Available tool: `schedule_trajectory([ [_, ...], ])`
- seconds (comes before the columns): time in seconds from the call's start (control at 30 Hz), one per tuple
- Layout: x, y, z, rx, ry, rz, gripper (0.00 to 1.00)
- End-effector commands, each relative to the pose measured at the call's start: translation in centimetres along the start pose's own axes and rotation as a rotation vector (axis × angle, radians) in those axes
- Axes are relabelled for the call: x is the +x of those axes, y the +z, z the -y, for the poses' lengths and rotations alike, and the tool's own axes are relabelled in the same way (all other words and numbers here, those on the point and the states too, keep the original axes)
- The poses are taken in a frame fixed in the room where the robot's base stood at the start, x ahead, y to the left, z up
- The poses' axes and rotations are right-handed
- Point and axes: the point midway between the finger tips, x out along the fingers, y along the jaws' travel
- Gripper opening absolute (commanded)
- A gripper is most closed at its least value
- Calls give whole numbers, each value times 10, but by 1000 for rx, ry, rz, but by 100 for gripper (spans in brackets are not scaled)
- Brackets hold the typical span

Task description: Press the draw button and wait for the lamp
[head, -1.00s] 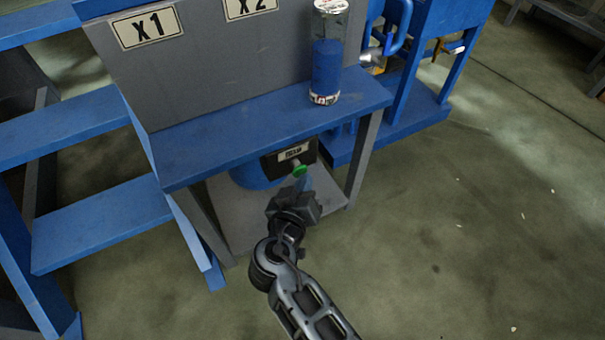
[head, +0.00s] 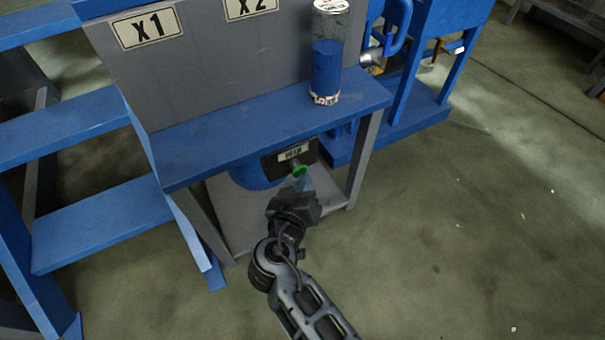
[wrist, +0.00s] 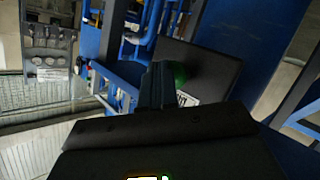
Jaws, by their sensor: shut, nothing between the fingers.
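The green draw button (head: 300,170) sits on the front of a dark box (head: 271,166) under the blue shelf, below a small white label (head: 293,152). My gripper (head: 304,183) is shut and empty, its tips right in front of the button. In the wrist view the shut fingers (wrist: 157,84) partly cover the green button (wrist: 180,75) and the dark box (wrist: 212,70). I cannot tell whether the tips touch the button or whether it is pressed in. I cannot make out a lit lamp.
A clear cylinder with blue contents (head: 326,72) stands on the blue shelf (head: 240,132) above the box. A grey panel with X1 and X2 plates (head: 148,27) rises behind. Blue steps (head: 95,220) stand at left. The floor at right is clear.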

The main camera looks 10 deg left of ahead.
Motion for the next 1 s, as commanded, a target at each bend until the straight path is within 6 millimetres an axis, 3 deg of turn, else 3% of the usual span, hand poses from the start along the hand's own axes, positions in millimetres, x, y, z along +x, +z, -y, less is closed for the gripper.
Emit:
schedule_trajectory([
  [1.0,7,-7,5,1,-1,-3,0],
])
